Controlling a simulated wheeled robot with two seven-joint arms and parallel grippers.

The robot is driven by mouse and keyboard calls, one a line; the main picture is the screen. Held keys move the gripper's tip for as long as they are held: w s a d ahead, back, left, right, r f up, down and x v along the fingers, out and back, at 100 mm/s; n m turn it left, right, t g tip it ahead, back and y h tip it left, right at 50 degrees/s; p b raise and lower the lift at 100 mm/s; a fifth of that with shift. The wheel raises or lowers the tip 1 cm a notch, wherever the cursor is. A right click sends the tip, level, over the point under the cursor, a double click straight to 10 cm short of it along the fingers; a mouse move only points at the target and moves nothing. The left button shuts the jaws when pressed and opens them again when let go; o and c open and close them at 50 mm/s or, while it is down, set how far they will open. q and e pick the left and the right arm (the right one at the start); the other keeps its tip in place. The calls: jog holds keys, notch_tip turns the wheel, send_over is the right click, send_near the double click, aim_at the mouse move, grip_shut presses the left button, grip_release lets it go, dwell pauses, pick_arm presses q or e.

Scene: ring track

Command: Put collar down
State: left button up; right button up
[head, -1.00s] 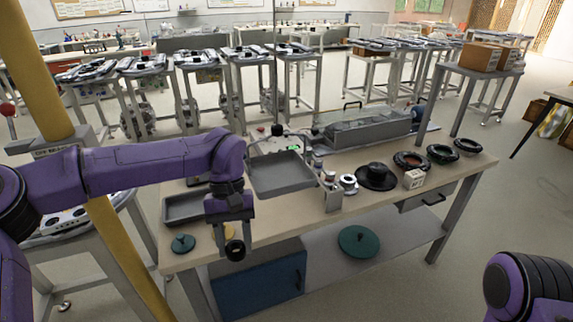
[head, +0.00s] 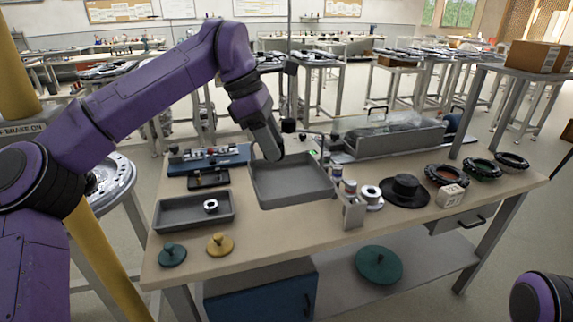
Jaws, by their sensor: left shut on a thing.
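My left gripper (head: 273,152) points down over the back left part of the large grey tray (head: 262,198). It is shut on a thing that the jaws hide. In the earlier frame a dark round piece with a hole, like a collar, shows at its fingertips. I cannot tell the gap between the jaws and the tray. A small collar-like ring (head: 211,206), pale with a dark hole, lies in the smaller grey tray (head: 170,214) on the left. My right gripper is out of view; only part of my right arm shows at the lower right.
A teal lid (head: 172,255) and a yellow lid (head: 220,245) lie near the bench's front left. A metal block (head: 354,212), a black hat-shaped part (head: 405,191), a white box (head: 450,196) and several dark rings stand right. A long clear-covered case (head: 395,142) is behind.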

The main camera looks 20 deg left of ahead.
pick_arm(q)
send_over(292, 182)
jog(key=a, duration=0.2)
jog(key=f, duration=0.5)
jog(key=shift+s+d+f, duration=0.15)
jog(key=shift+s+f, duration=0.05)
jog(key=shift+f, duration=0.15)
jog(key=f, duration=0.3)
jog(key=shift+d+f, duration=0.2)
jog(key=shift+f, duration=0.2)
jog(key=shift+w+f, duration=0.1)
jog(key=shift+w, duration=0.1)
jog(key=shift+s, duration=0.15)
jog(key=o, duration=1)
jog(key=shift+f, duration=0.1)
jog(key=shift+o, duration=0.8)
jog(key=shift+a+r, duration=0.15)
jog(key=shift+r, duration=0.35)
jog(key=w+p+v, duration=0.1)
jog(key=v, duration=1)
jog(key=shift+s+r, duration=0.2)
jog(key=shift+s, duration=0.2)
